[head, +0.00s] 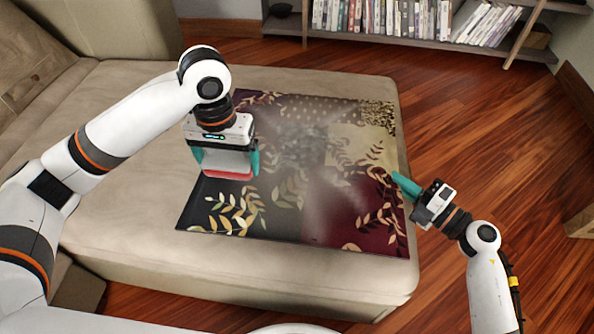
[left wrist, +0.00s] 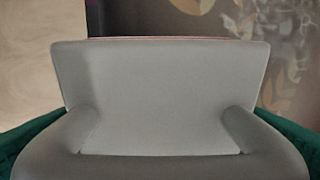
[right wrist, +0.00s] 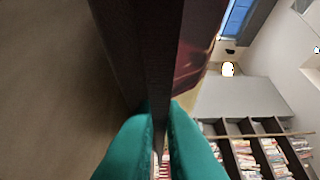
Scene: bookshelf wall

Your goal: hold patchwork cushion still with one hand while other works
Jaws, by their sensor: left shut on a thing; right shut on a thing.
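The patchwork cushion (head: 335,150) lies flat on the beige sofa seat, with dark, maroon and cream patches and leaf patterns. Pale hazy smudges show on several patches. My left gripper (head: 227,167) is shut on a wide grey tool with a red lower edge (head: 228,173), over the cushion's left part. The tool's grey body (left wrist: 160,95) fills the left wrist view; whether it touches the cushion is unclear. My right gripper (head: 397,181) is shut on the cushion's right edge. In the right wrist view, its teal fingers pinch the dark edge (right wrist: 155,60).
The beige sofa seat (head: 130,215) extends left and in front of the cushion. A low shelf of books (head: 400,35) stands at the back. Wooden floor (head: 480,130) is open to the right.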

